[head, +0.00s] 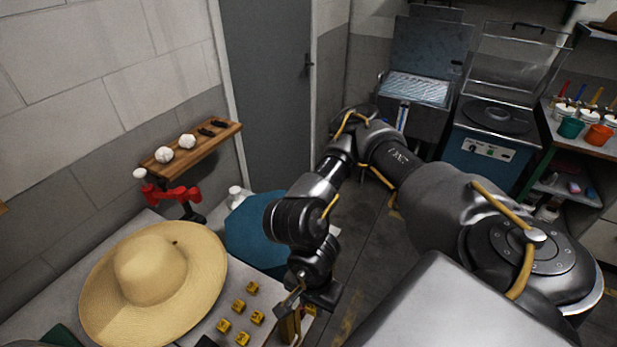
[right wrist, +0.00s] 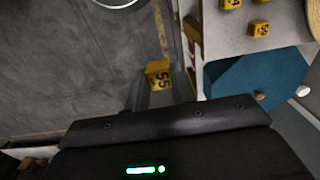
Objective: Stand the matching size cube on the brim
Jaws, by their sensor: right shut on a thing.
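A wide straw hat (head: 150,272) lies brim down on the table at the lower left in the head view. Several yellow number cubes (head: 238,305) stand on the table right of its brim. In the right wrist view, one reads 59 (right wrist: 260,28) and another seems to read 54 (right wrist: 232,3). My right gripper (head: 302,312) is at the table's right edge, apart from the hat. It is shut on a yellow cube reading 55 (right wrist: 158,73), whose number appears turned sideways. My left gripper is not in view.
A blue polygonal board (head: 255,232) lies behind the cubes. A red clamp-like tool (head: 172,193) stands behind the hat, below a wooden wall shelf (head: 195,150). Open floor (right wrist: 70,70) lies beside the table. Press machines (head: 490,150) and a paint shelf (head: 585,140) stand farther back.

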